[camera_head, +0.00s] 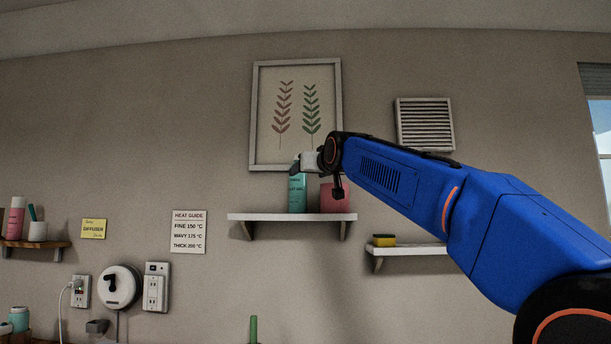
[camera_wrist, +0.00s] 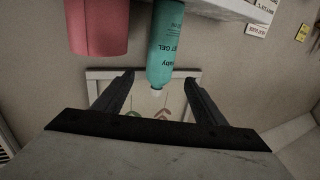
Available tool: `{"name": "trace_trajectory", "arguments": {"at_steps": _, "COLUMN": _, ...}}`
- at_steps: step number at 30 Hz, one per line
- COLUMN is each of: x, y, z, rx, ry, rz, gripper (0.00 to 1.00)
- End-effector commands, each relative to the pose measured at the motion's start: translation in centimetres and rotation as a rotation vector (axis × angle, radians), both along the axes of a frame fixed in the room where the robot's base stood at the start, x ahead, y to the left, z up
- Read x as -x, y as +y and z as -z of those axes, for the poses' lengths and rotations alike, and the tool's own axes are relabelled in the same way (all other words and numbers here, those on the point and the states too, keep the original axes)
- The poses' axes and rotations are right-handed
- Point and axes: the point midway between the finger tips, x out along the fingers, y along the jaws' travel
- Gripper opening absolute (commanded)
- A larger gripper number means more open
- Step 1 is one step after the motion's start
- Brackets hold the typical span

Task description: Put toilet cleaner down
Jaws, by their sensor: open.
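My gripper (camera_head: 306,163) is at the height of the bottle's top. In the wrist view my gripper's (camera_wrist: 159,78) two fingers are spread apart, one on each side of the bottle's upper end, with gaps showing. Nothing is clamped between them.
A pink container (camera_head: 338,197) stands just right of the bottle, and also shows in the wrist view (camera_wrist: 97,27). A framed leaf picture (camera_head: 297,115) hangs behind. A lower shelf (camera_head: 405,250) at right holds a yellow sponge (camera_head: 384,240). The white shelf's left part is bare.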

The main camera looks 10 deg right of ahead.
Motion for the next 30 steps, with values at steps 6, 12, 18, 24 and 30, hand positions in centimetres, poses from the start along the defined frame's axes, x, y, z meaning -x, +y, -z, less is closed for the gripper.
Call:
{"name": "trace_trajectory", "arguments": {"at_steps": 6, "x": 0.8, "y": -0.1, "z": 0.0, "rx": 0.000, "ry": 0.000, "rz": 0.000, "gripper": 0.65}}
{"name": "trace_trajectory", "arguments": {"at_steps": 12, "x": 0.9, "y": -0.1, "z": 0.1, "rx": 0.000, "ry": 0.002, "rz": 0.000, "gripper": 0.65}}
{"name": "trace_trajectory", "arguments": {"at_steps": 18, "x": 2.5, "y": -0.6, "z": 3.2, "rx": 0.005, "ry": 0.065, "rz": 0.005, "gripper": 0.65}}
{"name": "trace_trajectory", "arguments": {"at_steps": 24, "x": 7.2, "y": -1.8, "z": 12.2, "rx": 0.019, "ry": 0.237, "rz": 0.018, "gripper": 0.65}}
{"name": "trace_trajectory", "arguments": {"at_steps": 30, "x": 14.6, "y": -3.2, "z": 24.6, "rx": 0.032, "ry": 0.458, "rz": 0.034, "gripper": 0.65}}
